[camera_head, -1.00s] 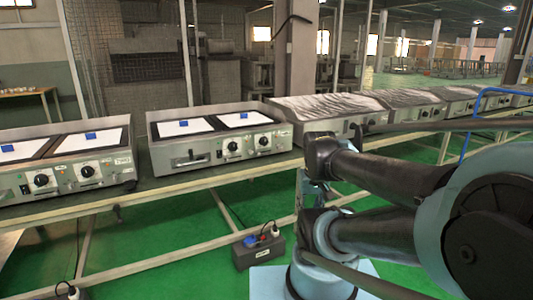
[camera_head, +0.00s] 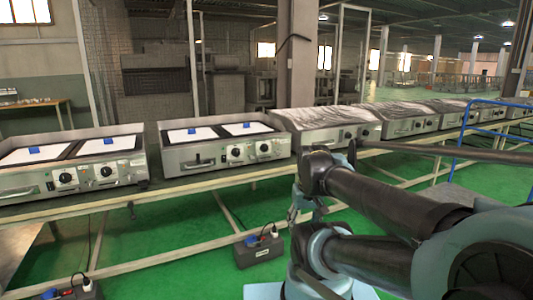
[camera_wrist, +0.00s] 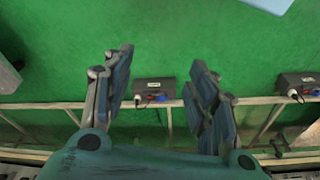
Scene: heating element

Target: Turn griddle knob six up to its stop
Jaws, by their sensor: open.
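Several griddles stand in a row on a long bench. The middle griddle (camera_head: 182,162) has two black knobs, a left one (camera_head: 236,154) and a right one (camera_head: 264,148). The left griddle (camera_head: 22,187) also has a left knob (camera_head: 66,177) and a right knob (camera_head: 106,171). I cannot read which knob is number six. My gripper is open and empty in the wrist view (camera_wrist: 162,65), with green floor between its fingers. In the head view it hangs low beside the bench's front, partly hidden by my arm, apart from the knobs.
Film-covered griddles (camera_head: 320,121) continue to the right. A bench rail (camera_head: 190,188) runs below the fronts. A dark power box (camera_head: 258,250) sits on the green floor (camera_head: 170,260). A blue tubular frame (camera_head: 462,140) stands at the right.

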